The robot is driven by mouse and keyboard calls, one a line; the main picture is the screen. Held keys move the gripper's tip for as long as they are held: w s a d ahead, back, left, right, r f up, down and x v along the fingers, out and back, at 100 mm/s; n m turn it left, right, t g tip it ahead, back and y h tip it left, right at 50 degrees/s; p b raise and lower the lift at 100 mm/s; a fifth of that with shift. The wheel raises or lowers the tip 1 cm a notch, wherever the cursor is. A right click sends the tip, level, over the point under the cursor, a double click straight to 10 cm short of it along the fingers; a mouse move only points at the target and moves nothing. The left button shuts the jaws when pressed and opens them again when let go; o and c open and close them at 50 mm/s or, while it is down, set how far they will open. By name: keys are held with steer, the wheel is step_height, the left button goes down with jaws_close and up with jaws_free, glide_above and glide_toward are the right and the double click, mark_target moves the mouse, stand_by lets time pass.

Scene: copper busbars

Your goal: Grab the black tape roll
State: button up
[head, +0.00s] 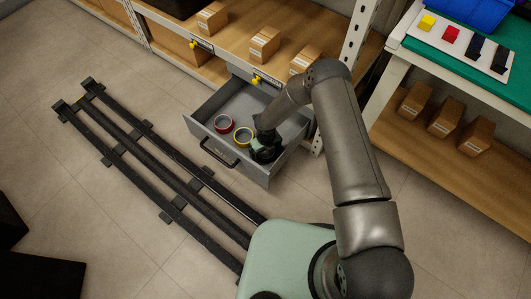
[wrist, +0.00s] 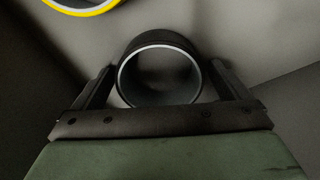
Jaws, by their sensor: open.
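The black tape roll (wrist: 150,42) stands out in the wrist view as a dark ring with a pale inner edge. It sits between the two fingers of my gripper (wrist: 161,72), one finger on each side. The fingers are open around it; I cannot tell whether either touches it. In the head view my gripper (head: 265,152) is down inside the open grey drawer (head: 240,168), near its front right corner. The black roll cannot be clearly told apart from the dark gripper there.
A red tape roll (head: 223,123) and a yellow tape roll (head: 243,136) lie to the left in the drawer; the yellow one also shows in the wrist view (wrist: 85,9). The drawer walls are close to my gripper. Black rails (head: 165,165) lie on the floor at left.

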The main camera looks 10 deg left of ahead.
steer(key=c, duration=1.1)
steer(key=shift+o, duration=0.2)
steer(key=shift+r, duration=0.1)
